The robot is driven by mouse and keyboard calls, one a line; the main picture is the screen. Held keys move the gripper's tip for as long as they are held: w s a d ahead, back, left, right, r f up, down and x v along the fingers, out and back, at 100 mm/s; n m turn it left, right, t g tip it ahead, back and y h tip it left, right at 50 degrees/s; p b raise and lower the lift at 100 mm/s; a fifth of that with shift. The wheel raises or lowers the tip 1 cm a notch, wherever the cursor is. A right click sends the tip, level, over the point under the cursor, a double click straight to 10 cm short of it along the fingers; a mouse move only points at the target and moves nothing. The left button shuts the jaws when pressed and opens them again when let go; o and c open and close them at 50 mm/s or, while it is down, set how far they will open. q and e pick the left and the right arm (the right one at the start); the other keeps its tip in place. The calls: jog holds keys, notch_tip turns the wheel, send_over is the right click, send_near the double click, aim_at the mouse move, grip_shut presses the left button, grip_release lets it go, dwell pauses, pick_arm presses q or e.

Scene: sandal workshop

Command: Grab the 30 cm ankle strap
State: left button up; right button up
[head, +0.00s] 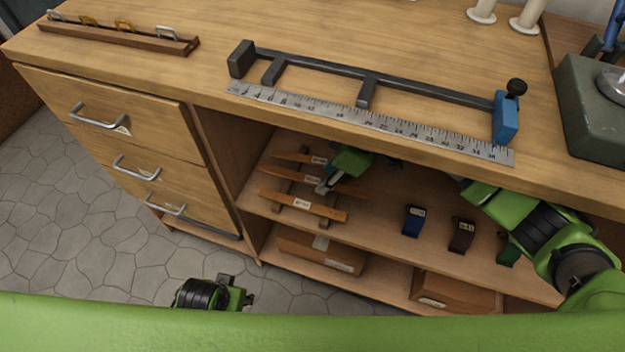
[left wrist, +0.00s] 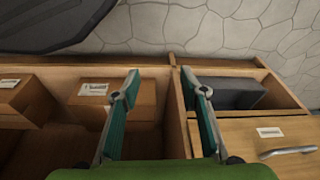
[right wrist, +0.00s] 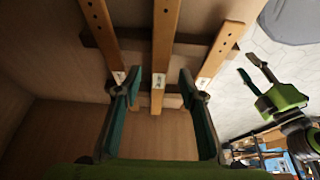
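Three tan straps lie on a dark wooden rack on the upper shelf: a back strap (head: 285,154), a middle strap (head: 283,176) and a front strap (head: 325,211). Each has a small white label, too small to read, so I cannot tell which is the 30 cm one. My right gripper (head: 322,188) reaches into the shelf at the middle strap. In the right wrist view my right gripper (right wrist: 159,78) is open, its fingers on either side of the middle strap (right wrist: 164,40). My left gripper (left wrist: 160,75) is open and empty, low before the cabinet.
A blue rolled strap (head: 412,221), a dark brown one (head: 461,236) and a green one (head: 508,250) stand right on the same shelf. The bench top (head: 330,25) overhangs the shelf and carries a steel ruler (head: 370,122). Drawers (head: 130,115) are left.

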aim_at(312, 180)
jog(key=a, duration=0.1)
jog(key=w+a, duration=0.1)
jog(key=shift+a+f, duration=0.25)
jog(key=shift+a, duration=0.1)
jog(key=shift+f+b, duration=0.3)
jog(key=shift+f, duration=0.05)
pick_arm(q)
notch_tip(312, 180, up, 3)
jog(key=shift+w+f, duration=0.15)
jog(key=shift+f, duration=0.05)
pick_arm(e)
jog(key=c, duration=1)
jog(key=shift+r, duration=0.1)
